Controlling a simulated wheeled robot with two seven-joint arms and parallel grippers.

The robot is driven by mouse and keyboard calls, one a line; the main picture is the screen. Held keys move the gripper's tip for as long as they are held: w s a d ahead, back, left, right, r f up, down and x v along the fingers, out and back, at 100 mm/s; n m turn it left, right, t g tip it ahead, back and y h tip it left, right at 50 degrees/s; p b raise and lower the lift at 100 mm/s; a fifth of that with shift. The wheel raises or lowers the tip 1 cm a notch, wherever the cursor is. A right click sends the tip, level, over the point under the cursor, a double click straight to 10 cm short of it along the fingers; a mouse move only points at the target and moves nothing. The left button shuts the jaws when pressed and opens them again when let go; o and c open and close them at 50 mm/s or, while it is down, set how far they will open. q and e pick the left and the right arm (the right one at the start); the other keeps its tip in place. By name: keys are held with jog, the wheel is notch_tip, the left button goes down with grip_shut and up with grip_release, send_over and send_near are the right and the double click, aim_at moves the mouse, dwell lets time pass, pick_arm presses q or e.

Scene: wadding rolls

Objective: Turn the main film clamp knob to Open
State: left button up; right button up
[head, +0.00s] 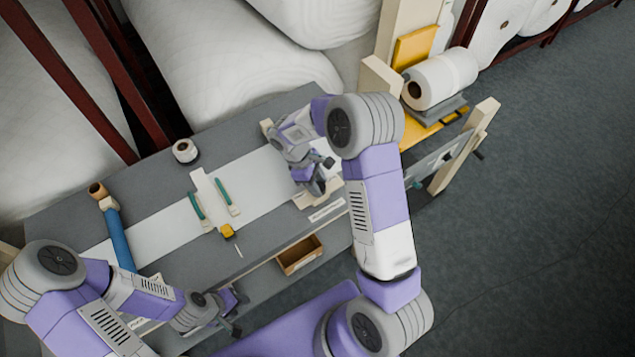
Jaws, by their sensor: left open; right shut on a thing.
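My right gripper (322,176) is low over the right part of the workbench, at the near end of a cream crossbar that looks like the main film clamp (303,200). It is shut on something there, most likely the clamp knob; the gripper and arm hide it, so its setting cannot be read. The clamp's far end (267,127) shows behind the arm. A pale label strip (327,210) is on the bench's front edge near it. My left gripper (237,314) is open and empty, in front of the bench's near edge.
On the grey bench (150,198) are a white film strip (262,185), green-handled tools (222,191), a yellow tape measure (227,231), a blue roll (118,240) and a small white roll (185,151).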

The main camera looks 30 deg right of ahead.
jog(key=shift+n+t, duration=0.3)
jog(key=shift+n, duration=0.4)
jog(key=o, duration=1.1)
jog(key=shift+c, duration=0.2)
jog(key=shift+r, duration=0.1)
jog(key=v, duration=0.7)
jog(key=shift+a+r, duration=0.2)
